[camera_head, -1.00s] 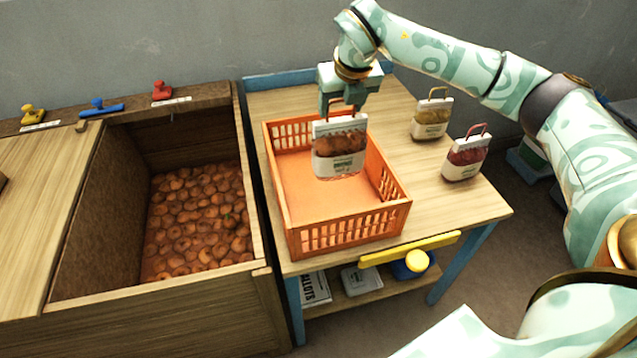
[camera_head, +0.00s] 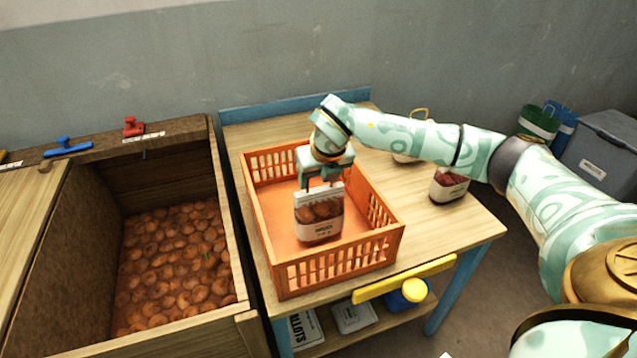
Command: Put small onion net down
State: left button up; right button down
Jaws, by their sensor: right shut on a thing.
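The small onion net (camera_head: 319,216) is a white-labelled bag with brown onions showing through its middle. It hangs upright inside the orange crate (camera_head: 338,270), low between the walls; whether its bottom touches the crate floor I cannot tell. My right gripper (camera_head: 322,182) points down over the crate and is shut on the top of the net. The net's handle is mostly hidden by the fingers. My left gripper is not in view.
A red-filled net (camera_head: 449,187) and a partly hidden yellowish net (camera_head: 405,157) stand on the wooden table (camera_head: 440,235) right of the crate. A wooden bin of onions (camera_head: 180,262) stands to the left. A grey box (camera_head: 603,158) is at far right.

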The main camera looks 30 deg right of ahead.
jog(key=shift+f, duration=0.65)
jog(key=shift+c, duration=2.1)
grip_release()
jog(key=p+v, duration=0.2)
jog(key=v, duration=1)
jog(key=shift+s+p, duration=0.15)
jog(key=shift+p, duration=0.25)
